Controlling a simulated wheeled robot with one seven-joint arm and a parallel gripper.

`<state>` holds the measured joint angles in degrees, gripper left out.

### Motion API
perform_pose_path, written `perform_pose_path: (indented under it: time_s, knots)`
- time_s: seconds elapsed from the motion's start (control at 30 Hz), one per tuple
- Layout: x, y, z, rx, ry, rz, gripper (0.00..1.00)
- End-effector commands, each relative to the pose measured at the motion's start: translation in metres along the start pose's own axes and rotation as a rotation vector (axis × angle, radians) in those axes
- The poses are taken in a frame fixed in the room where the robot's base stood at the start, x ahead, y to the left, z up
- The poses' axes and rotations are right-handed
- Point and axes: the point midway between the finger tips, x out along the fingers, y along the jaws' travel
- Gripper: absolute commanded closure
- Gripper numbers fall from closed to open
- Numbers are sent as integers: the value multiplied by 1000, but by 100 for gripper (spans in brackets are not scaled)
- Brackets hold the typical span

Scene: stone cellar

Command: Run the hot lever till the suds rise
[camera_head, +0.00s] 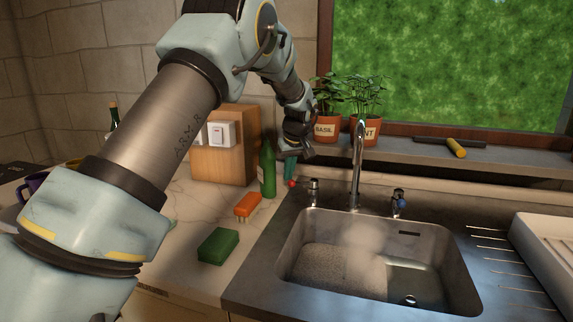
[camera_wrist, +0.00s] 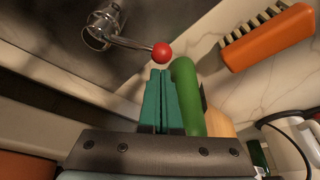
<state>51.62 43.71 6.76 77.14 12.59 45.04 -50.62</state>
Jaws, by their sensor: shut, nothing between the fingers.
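The hot lever, with a red ball end (camera_head: 292,184), points left from the left tap post (camera_head: 314,188). In the wrist view the red ball (camera_wrist: 162,53) is just beyond my fingertips; I cannot tell whether they touch. My gripper (camera_wrist: 160,72) is shut and empty, its teal fingers together. In the head view my gripper (camera_head: 290,178) points down by the lever, partly hidden. The sink (camera_head: 455,255) holds water with grey-white suds (camera_head: 335,272) over its left part, and steam hangs above them. The spout (camera_head: 358,165) stands over the sink.
A green bottle (camera_head: 268,172) stands close beside my fingers. An orange brush (camera_head: 247,206) and a green sponge (camera_head: 218,246) lie on the counter. The blue-ended lever (camera_head: 399,200) is at right. Potted basil (camera_head: 325,128) and mint (camera_head: 371,130) stand on the sill behind.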

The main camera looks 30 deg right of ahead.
Motion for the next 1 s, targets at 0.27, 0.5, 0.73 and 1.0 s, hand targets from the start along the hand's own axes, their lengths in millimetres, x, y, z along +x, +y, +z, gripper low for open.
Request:
perform_pose_path:
  time_s: [0.27, 0.5, 0.73, 1.0]
  knots:
    - [0, 0, 3, 0, 1, 0, 100]
    - [0, 0, 4, -7, 1, -3, 100]
    - [-2, -2, 6, -50, 1, -20, 100]
    - [-3, -2, 9, -86, 1, -32, 100]
